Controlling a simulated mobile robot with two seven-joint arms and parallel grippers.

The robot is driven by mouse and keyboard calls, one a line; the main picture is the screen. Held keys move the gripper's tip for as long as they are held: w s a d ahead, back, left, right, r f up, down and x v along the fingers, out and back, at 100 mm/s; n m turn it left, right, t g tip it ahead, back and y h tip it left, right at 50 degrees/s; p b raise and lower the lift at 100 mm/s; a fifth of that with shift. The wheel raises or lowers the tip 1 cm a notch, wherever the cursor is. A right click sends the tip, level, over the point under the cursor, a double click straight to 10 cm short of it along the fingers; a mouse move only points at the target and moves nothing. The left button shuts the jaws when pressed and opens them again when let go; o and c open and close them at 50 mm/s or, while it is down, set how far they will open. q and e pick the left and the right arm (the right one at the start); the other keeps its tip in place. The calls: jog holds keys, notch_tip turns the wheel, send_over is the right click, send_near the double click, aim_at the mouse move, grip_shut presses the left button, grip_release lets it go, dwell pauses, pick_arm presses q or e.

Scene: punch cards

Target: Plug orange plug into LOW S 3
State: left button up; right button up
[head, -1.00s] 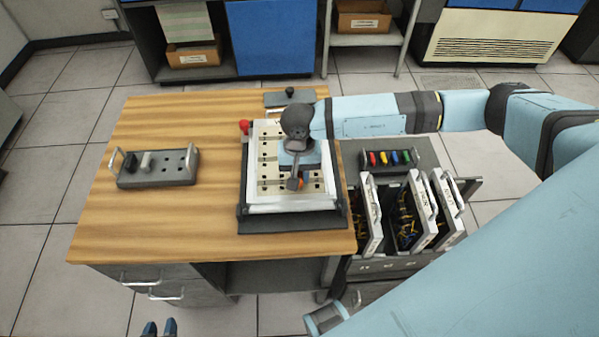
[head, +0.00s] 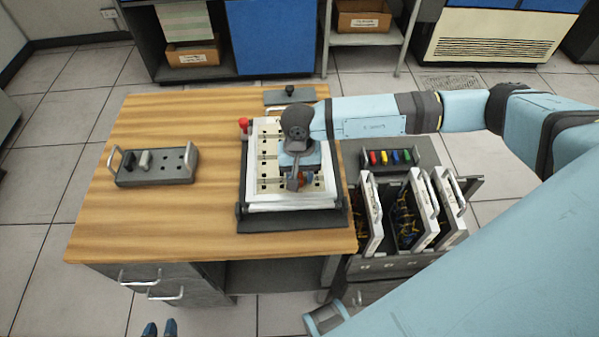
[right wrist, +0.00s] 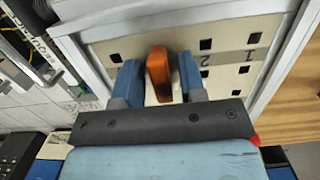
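The orange plug (right wrist: 158,75) stands at the white panel (right wrist: 222,85) with square holes, between the two fingers of my right gripper (right wrist: 160,85). Narrow gaps show on both sides of the plug, so the fingers are open around it. The plug hides the spot under it; how deep it sits cannot be told. Marks "1" and "2" show on a grey strip to its right; LOW S 3 is not readable. In the head view my right gripper (head: 296,182) is over the lower part of the panel (head: 270,203). My left gripper (head: 160,328) is empty, fingers apart, at the bottom edge.
The panel lies in a dark stand (head: 290,222) on the wooden table (head: 190,220). A grey block (head: 155,178) with dark and light plugs is at left. A red knob (head: 244,123) is by the panel. Upright panels (head: 420,210) and a coloured-plug rack (head: 390,157) are at right.

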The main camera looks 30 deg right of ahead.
jog(key=shift+o, duration=0.4)
jog(key=shift+w+r, duration=0.1)
jog(key=shift+r, duration=0.15)
pick_arm(q)
jog(key=shift+w+d+f+b, duration=0.1)
jog(key=shift+w+b, duration=0.05)
jog(key=shift+b, duration=0.35)
pick_arm(e)
notch_tip(320, 180, up, 13)
jog(key=w, duration=0.1)
jog(key=shift+w+d+r, duration=0.15)
jog(key=shift+w+d, duration=0.05)
jog(key=shift+d, duration=0.15)
jog(key=shift+s, duration=0.1)
